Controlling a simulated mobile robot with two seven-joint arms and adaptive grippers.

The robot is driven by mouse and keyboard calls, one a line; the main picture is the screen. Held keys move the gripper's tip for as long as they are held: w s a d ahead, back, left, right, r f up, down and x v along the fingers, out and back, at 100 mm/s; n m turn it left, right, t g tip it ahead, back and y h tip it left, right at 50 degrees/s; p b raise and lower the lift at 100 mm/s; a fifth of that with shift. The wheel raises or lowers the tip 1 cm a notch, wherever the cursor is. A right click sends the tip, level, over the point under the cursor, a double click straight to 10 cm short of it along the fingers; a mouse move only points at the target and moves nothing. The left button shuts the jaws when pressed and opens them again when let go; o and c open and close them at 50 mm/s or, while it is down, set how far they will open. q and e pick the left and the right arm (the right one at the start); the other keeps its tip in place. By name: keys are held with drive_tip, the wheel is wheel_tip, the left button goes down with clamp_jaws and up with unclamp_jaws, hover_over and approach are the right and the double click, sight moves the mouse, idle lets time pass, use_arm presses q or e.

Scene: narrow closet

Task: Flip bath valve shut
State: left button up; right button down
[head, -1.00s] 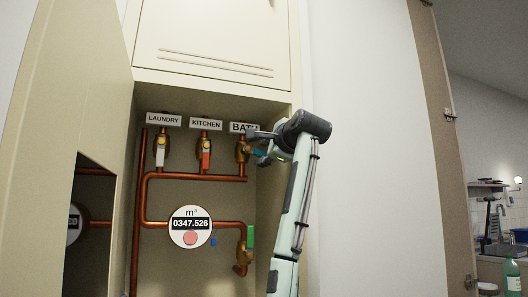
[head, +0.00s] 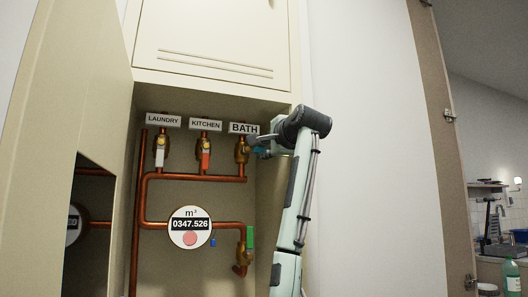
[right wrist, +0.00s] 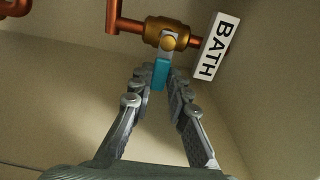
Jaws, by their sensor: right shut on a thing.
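The bath valve (head: 242,150) is a brass body on a copper pipe, below the BATH sign (head: 243,128). In the right wrist view, the valve body (right wrist: 165,34) shows at the top with its teal lever handle (right wrist: 160,74) pointing crosswise to the pipe, toward my gripper. In the head view the handle points to the right and is partly hidden. My right gripper (head: 256,143) comes from the right; in the right wrist view its fingers (right wrist: 160,83) are shut on the teal handle, one on each side. My left gripper is not in view.
The kitchen valve with a red handle (head: 205,160) and laundry valve with a pale handle (head: 160,156) hang to the left. Below are a round meter (head: 190,238) and a green-handled valve (head: 250,238). The cabinet's side wall and open door (head: 60,120) bound the space.

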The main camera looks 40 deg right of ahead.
drive_tip(key=c, duration=1.5)
unclamp_jaws()
drive_tip(key=shift+o, duration=0.2)
drive_tip(key=v, duration=1.2)
